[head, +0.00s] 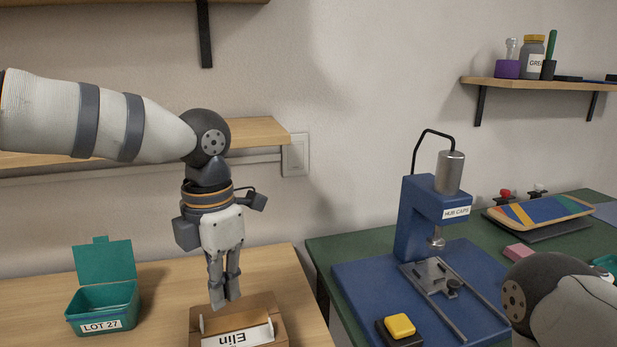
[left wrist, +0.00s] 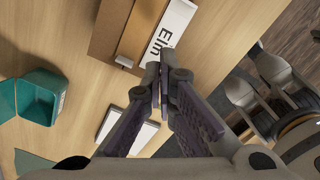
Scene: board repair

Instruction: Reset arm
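My left gripper (head: 225,303) hangs down from the left arm, above the wooden table near a wooden holder (head: 281,315) with a white "Elin" name plate (head: 238,338). In the left wrist view its fingertips (left wrist: 163,82) are together, with nothing seen between them. The wooden holder (left wrist: 106,30) and the name plate (left wrist: 170,33) lie beyond the fingertips there. Any contact with the holder cannot be told. Part of my right arm (head: 570,300) shows at the lower right of the head view; its gripper is out of the picture.
A teal open-lidded "LOT 27" box (head: 104,262) stands left on the wooden table (head: 165,290). A wall shelf (head: 262,130) is behind the left arm. On the green table (head: 345,250) stand a blue "HUB CAPS" press (head: 415,225), a yellow-topped button box (head: 400,325) and a colourful board (head: 540,211).

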